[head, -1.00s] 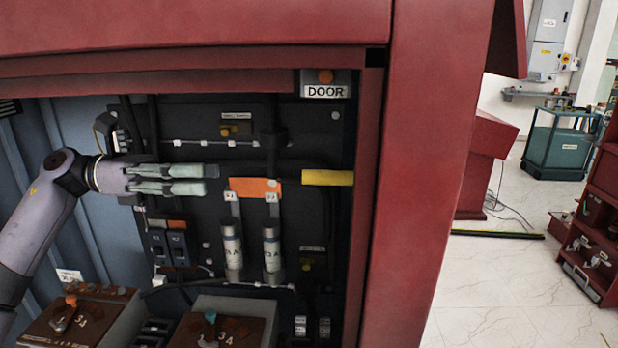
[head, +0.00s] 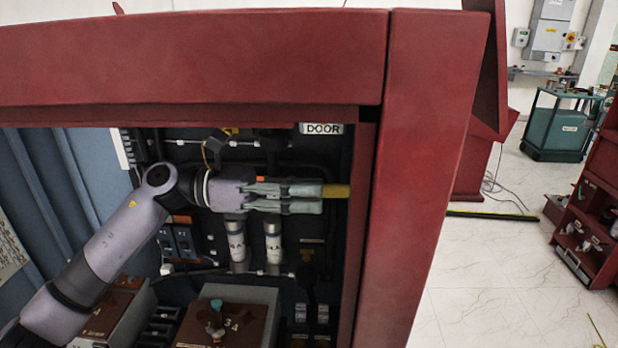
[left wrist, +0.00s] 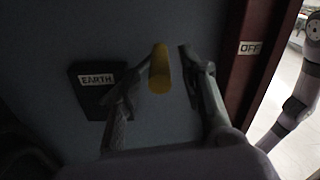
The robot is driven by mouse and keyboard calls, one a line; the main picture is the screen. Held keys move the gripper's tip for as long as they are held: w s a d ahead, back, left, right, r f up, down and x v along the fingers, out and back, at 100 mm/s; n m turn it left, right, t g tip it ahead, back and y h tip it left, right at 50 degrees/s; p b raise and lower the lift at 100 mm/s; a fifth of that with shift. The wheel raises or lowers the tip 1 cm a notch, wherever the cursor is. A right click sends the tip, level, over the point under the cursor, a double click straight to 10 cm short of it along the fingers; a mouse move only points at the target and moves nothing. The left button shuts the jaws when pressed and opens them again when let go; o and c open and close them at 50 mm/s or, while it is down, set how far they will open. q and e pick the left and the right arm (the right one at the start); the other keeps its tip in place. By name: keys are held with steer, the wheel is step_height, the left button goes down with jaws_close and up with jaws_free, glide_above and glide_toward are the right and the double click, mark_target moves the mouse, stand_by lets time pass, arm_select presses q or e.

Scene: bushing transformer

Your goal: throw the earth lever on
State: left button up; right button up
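The earth lever ends in a yellow handle (head: 337,191), low in contrast behind my fingertips in the head view. The yellow handle also shows in the left wrist view (left wrist: 160,72), pointing toward the camera. My left gripper (head: 318,198) reaches in from the left inside the red cabinet. Its fingers are parted, one on each side of the handle, with a visible gap on the right side in the left wrist view (left wrist: 165,52). An EARTH label (left wrist: 97,79) is on a dark plate left of the handle. My right gripper is not in view.
A red cabinet post (head: 425,170) stands right of the gripper, and a red beam (head: 190,60) crosses above. Two grey cylinders (head: 273,243) stand below the gripper. An OFF label (left wrist: 250,47) is on the red frame. Boxes with knobs (head: 216,318) sit low in front.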

arm_select(q)
steer(key=shift+d, duration=0.35)
steer(key=shift+c, duration=0.3)
jaws_close()
stand_by(0.5)
